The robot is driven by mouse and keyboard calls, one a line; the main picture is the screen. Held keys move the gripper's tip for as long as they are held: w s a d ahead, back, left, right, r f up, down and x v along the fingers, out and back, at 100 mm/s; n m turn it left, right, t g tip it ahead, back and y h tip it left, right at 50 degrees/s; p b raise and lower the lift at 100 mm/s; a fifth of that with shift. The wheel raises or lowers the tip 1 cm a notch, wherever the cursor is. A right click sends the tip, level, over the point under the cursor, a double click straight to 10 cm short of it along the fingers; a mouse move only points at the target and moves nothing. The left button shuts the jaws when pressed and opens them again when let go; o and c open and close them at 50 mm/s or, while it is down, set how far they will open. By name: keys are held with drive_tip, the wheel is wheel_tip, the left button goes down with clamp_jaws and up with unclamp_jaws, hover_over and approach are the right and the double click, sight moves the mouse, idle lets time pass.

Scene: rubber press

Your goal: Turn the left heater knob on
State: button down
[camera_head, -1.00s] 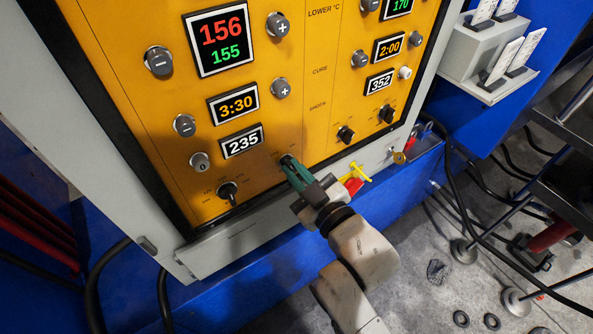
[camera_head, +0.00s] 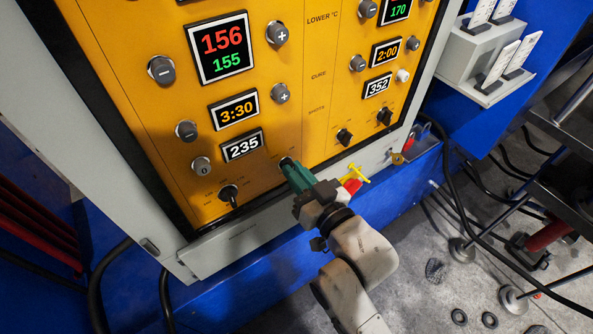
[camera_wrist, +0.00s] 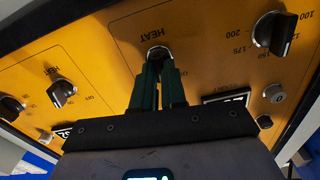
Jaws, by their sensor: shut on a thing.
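The left heater knob (camera_head: 285,161) is on the yellow control panel (camera_head: 175,100), at the lower part of its left half. It is mostly hidden behind the green fingers. In the wrist view the knob (camera_wrist: 158,52) shows as a round grey edge below the upside-down word HEAT. My gripper (camera_head: 290,168) is shut on this knob, with both green fingers close together at the panel. It also shows in the wrist view (camera_wrist: 157,68). The fingers cover the knob's pointer and most marks around it, so I cannot tell its setting.
A black selector knob (camera_head: 229,192) is to the left of my gripper. Two more black knobs (camera_head: 344,137) (camera_head: 384,116) are to the right. Displays and grey buttons are above.

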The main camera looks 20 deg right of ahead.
drive_tip(key=shift+d+m+p, duration=0.1)
drive_tip(key=shift+m+p, duration=0.45)
drive_tip(key=shift+m, duration=0.95)
drive_tip(key=c, duration=1.2)
unclamp_jaws()
drive_tip(key=b+v, duration=0.1)
drive_tip(key=v, duration=0.9)
drive_tip(key=shift+s+d, duration=0.1)
drive_tip(key=shift+s, duration=0.3)
